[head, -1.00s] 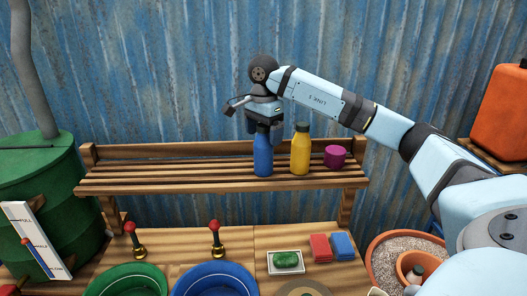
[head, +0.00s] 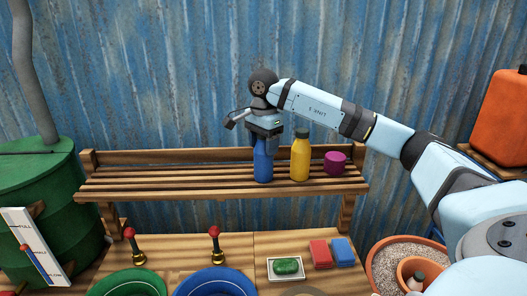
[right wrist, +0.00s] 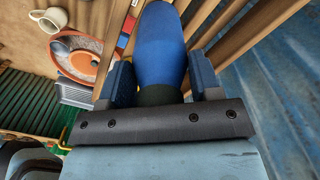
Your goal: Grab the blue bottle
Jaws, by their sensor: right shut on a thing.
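The blue bottle (head: 263,163) stands upright on the slatted wooden shelf (head: 120,184), left of the yellow bottle (head: 300,158). My right gripper (head: 264,140) comes down on the bottle from above and is shut on its upper part. In the right wrist view the blue bottle (right wrist: 162,45) lies between the two fingers of the gripper (right wrist: 163,85), with its dark neck near the palm. The bottle's top is hidden by the gripper in the head view. My left gripper is not in view.
A magenta cup-like object (head: 335,162) stands right of the yellow bottle. Below are a green bowl (head: 130,284), a blue bowl (head: 215,284), a green piece on a white tray (head: 287,267), and red (head: 320,253) and blue blocks (head: 343,252). The shelf's left part is clear.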

